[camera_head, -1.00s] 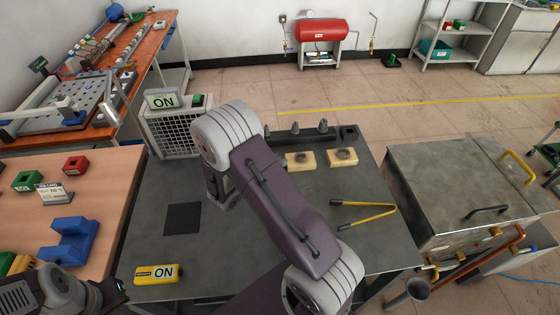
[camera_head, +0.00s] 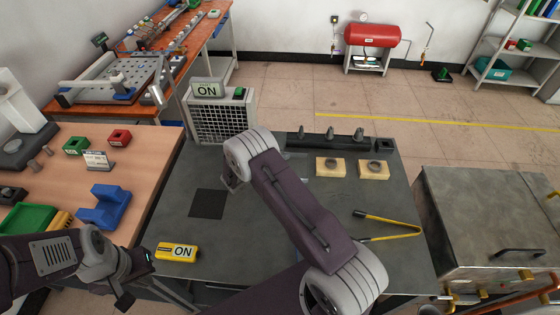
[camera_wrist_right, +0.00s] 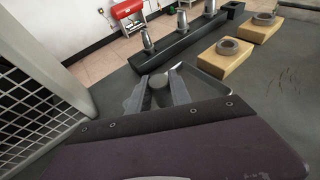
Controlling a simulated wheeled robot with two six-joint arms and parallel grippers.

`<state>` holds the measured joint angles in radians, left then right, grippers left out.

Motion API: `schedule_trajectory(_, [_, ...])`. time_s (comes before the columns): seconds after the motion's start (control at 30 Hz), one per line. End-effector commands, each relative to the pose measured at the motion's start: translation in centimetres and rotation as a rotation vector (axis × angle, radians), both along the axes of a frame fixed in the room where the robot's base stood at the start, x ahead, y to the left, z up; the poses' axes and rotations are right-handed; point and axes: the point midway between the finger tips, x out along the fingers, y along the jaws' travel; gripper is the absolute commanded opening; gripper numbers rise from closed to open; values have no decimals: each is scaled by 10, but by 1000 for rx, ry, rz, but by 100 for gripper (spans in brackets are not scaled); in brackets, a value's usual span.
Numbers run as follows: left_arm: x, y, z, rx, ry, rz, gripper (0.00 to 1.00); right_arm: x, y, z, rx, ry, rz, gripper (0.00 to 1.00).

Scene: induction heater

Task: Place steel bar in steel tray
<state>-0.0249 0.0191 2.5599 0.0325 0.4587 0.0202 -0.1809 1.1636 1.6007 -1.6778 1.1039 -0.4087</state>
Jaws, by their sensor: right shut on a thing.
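My right gripper (camera_wrist_right: 158,92) is shut on a grey steel bar (camera_wrist_right: 159,80), whose round end shows between the fingers in the right wrist view. A shallow grey metal tray (camera_wrist_right: 214,66), seemingly the steel tray, lies just beyond and to the right of the fingers, partly hidden by them and my wrist. The bar appears beside the tray's near left side; its height above the table cannot be told. In the head view my right arm hides the bar and most of the gripper. My left gripper (camera_head: 138,278) is at the lower left, its finger gap unclear.
A dark rack with metal posts (camera_head: 331,133) stands at the table's back, near two yellow blocks with rings (camera_head: 374,169). A caged unit (camera_head: 221,120) stands left of my right wrist. Yellow tongs (camera_head: 392,224) lie right.

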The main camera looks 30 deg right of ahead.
Motion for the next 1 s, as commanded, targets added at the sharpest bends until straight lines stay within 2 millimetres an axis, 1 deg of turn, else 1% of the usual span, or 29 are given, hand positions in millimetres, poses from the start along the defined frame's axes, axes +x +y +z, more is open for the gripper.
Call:
schedule_trajectory(0.03, [0, 0, 0, 0, 0, 0, 0, 7, -1, -3, 0, -2, 0, 0])
schedule_trajectory(0.1, [0, 0, 1, 0, 0, 0, 0, 12, -1, -7, -1, -1, 1, 0])
schedule_trajectory(0.27, [0, 0, 1, 0, 0, 0, 0, 14, -1, -11, -1, 0, 1, 0])
schedule_trajectory(0.4, [0, 0, 6, 0, 0, 0, 0, 13, -1, -35, -1, 2, 1, 0])
schedule_trajectory(0.5, [0, 0, 7, 0, 0, 0, 0, 13, -1, -46, -1, 0, 1, 0])
schedule_trajectory(0.73, [0, 0, 6, 0, 0, 0, 0, 14, -1, -47, -1, -2, 1, 0])
schedule_trajectory(0.87, [0, 0, 1, 0, 0, 0, 0, 14, -1, -52, 0, -2, 1, 0])
schedule_trajectory(0.9, [0, 0, 1, 0, 0, 0, 0, 13, -1, -52, 1, -1, 1, 27])
schedule_trajectory(0.97, [0, 0, 3, 0, 0, 0, 0, 13, -1, -51, 1, -1, 1, 44])
schedule_trajectory(1.0, [0, 0, 3, 0, 0, 0, 0, 13, -1, -51, 0, 0, 1, 46])
